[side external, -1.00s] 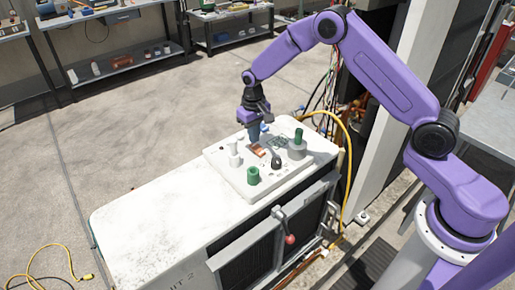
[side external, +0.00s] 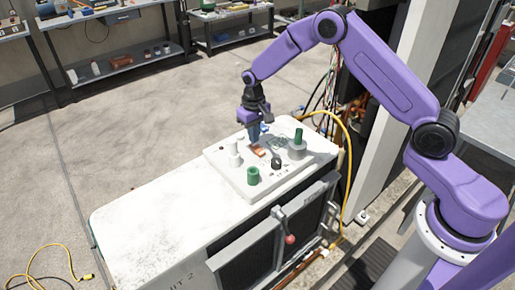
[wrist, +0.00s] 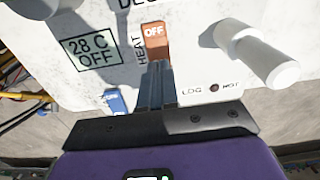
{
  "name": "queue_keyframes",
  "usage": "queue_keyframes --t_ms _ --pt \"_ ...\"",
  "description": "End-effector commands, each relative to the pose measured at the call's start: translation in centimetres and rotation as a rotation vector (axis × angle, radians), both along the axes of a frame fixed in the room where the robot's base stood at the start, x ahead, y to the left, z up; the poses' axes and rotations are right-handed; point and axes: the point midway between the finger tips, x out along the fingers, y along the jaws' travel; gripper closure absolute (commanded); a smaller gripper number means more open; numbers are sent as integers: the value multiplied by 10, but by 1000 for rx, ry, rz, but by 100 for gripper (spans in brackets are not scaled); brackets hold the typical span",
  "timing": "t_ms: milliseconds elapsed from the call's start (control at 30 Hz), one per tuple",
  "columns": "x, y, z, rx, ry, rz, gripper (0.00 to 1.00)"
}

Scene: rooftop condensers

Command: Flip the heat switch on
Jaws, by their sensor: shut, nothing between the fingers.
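The heat switch is an orange rocker (wrist: 154,40) with OFF on its upper part, beside the printed word HEAT. In the side external view the orange switch (side external: 258,153) lies on the white control panel (side external: 222,165). My gripper (wrist: 155,68) is shut and empty, pointing down at the panel. In the wrist view its fingertips reach the near end of the switch and cover that end. I cannot tell whether they touch it. My gripper (side external: 254,143) also shows above the switch in the side external view.
A white handle (wrist: 265,60) stands right of the switch. A blue switch (wrist: 115,100) and a display reading 28 C OFF (wrist: 90,47) are to the left. A green knob (side external: 253,176), a black knob (side external: 276,163) and a green lever (side external: 298,137) stand nearby on the panel.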

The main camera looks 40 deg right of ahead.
Motion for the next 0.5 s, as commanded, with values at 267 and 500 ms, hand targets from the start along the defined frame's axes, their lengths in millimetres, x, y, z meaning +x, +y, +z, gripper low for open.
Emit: queue_keyframes --t_ms 267,500 --pt "0 0 -1 0 0 0 100" --pt "0 0 -4 0 0 0 100"
